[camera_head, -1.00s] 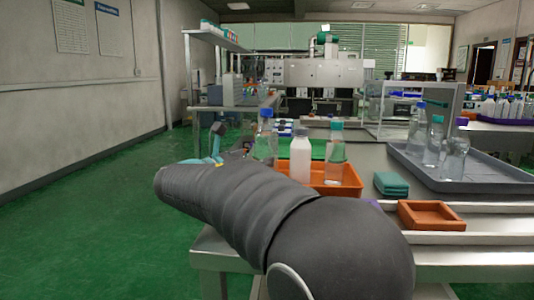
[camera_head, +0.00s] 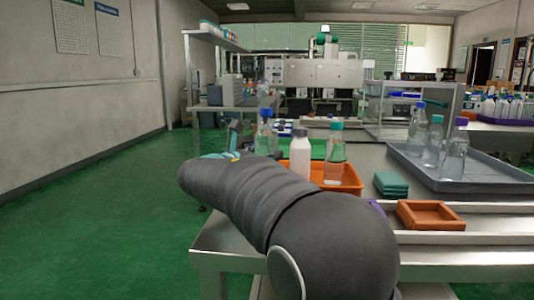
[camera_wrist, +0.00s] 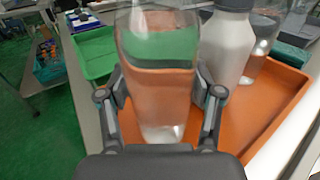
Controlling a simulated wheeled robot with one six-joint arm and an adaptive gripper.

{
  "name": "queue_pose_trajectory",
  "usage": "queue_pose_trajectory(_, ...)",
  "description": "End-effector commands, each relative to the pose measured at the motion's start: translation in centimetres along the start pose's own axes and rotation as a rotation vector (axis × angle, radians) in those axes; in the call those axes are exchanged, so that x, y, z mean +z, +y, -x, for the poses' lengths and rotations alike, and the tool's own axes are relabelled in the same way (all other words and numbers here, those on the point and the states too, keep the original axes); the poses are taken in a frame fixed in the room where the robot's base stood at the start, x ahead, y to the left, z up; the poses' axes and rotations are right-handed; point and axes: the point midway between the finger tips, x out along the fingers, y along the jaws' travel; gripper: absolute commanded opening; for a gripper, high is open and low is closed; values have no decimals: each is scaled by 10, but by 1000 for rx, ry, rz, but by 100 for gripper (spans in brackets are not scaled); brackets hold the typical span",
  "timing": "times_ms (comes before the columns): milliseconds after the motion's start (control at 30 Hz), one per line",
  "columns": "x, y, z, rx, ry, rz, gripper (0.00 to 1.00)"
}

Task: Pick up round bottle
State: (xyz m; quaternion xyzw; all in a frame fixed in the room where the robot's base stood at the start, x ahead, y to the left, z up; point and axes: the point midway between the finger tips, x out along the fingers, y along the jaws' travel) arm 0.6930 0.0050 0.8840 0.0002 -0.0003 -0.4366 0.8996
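A clear round bottle with a blue cap (camera_head: 265,141) stands at the left end of the orange tray, its lower part hidden by my arm in the head view. In the wrist view the clear bottle (camera_wrist: 157,75) stands upright between the two fingers of my gripper (camera_wrist: 160,93), its top cut off by the frame. The fingers are spread, one on each side and very close to the glass; I cannot tell if they touch it. My gripper is mostly hidden behind my arm in the head view.
A white bottle (camera_head: 300,153) stands close on the right, then a clear teal-capped bottle (camera_head: 335,158), in the orange tray (camera_head: 352,181). A grey tray (camera_head: 490,179) with clear bottles, teal pads (camera_head: 391,184) and a small orange tray (camera_head: 431,215) lie further right. A green tray (camera_wrist: 93,52) lies left.

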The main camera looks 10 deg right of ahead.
Motion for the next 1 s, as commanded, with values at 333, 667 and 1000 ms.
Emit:
queue_pose_trajectory(333,1,0,0,0,-2,-1,3)
queue_pose_trajectory(667,34,0,0,0,-3,-5,3)
queue_pose_trajectory(1000,89,0,0,0,-2,-4,3)
